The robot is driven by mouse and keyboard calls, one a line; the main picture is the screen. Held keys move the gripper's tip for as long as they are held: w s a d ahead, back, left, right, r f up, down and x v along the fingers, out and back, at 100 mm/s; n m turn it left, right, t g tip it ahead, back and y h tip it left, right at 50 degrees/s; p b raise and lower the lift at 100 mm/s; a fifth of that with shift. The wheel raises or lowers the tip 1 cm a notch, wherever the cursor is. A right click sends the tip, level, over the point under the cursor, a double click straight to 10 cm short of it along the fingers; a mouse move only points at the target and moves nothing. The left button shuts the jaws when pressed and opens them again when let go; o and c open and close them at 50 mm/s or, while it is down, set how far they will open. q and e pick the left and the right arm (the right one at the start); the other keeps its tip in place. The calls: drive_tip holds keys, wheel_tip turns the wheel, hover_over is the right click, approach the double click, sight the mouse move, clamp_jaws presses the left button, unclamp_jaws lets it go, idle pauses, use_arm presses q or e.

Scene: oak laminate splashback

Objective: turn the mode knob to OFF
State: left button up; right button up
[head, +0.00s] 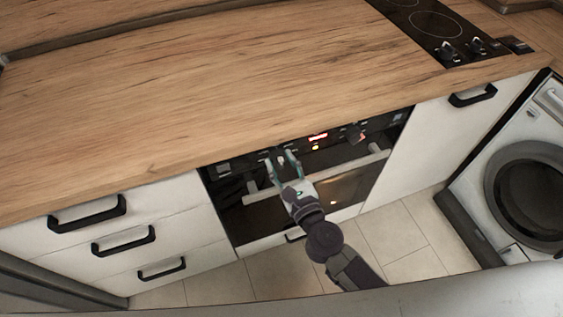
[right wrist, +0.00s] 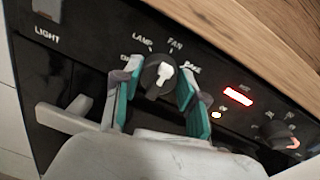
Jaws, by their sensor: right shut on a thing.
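The mode knob (right wrist: 150,78) is a round dark knob with a white pointer mark on the black oven panel. Labels LAMP and FAN stand above it, with a partly covered label on the left and a hard-to-read one on the right. I cannot tell surely which label the pointer faces. My right gripper (right wrist: 160,74) has its two teal-padded fingers on either side of the knob and is shut on it. In the head view my right gripper (head: 281,161) reaches the left part of the oven panel. My left gripper is not in view.
A second knob (right wrist: 275,132) with an orange-red mark sits to the right, past a lit red display (right wrist: 238,96) and yellow lamp (right wrist: 217,114). The oven handle (head: 345,165) runs below the panel. The wooden worktop (head: 200,90) overhangs above. A washing machine (head: 525,190) stands right.

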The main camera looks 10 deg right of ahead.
drive_tip(key=shift+c, duration=0.6)
drive_tip(key=n+p, duration=0.3)
drive_tip(key=shift+r+n, duration=0.2)
drive_tip(key=shift+n, duration=0.1)
drive_tip(key=n+p, duration=0.3)
drive_tip(key=n, duration=0.3)
drive_tip(key=shift+a+p, duration=0.15)
drive_tip(key=shift+p, duration=0.25)
drive_tip(key=n+p, duration=0.2)
drive_tip(key=n, duration=0.2)
drive_tip(key=shift+f+n+h, duration=0.15)
drive_tip(key=shift+n+h, duration=0.15)
drive_tip(key=shift+h, duration=0.1)
drive_tip(key=n+p, duration=0.2)
drive_tip(key=n, duration=0.3)
drive_tip(key=shift+f+h, duration=0.15)
drive_tip(key=shift+h, duration=0.15)
